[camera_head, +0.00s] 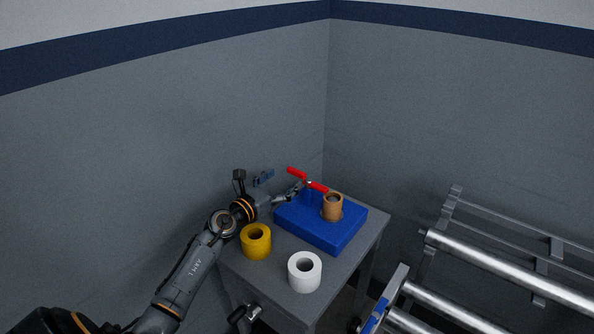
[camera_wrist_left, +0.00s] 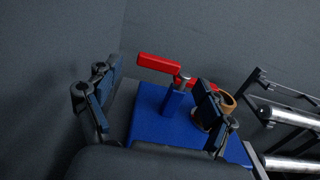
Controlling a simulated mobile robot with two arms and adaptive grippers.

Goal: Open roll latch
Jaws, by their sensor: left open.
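The roll latch has a blue base (camera_head: 325,228) on a small grey table, with a red handle (camera_head: 297,173) on top of a short blue post. The handle lies crosswise, one end toward the back left and the other near a tan roll (camera_head: 332,205) that stands upright on the base. My left gripper (camera_head: 280,184) is open beside the post, just left of the handle. In the left wrist view, the post (camera_wrist_left: 174,102) and handle (camera_wrist_left: 158,64) show between and beyond my spread fingers; the right finger partly hides the tan roll (camera_wrist_left: 228,102). I see no contact. My right gripper is not in view.
A yellow roll (camera_head: 256,241) and a white roll (camera_head: 304,271) stand on the grey table (camera_head: 350,258) in front of the base. Grey walls meet close behind the table. Metal rails (camera_head: 500,266) stand to the right.

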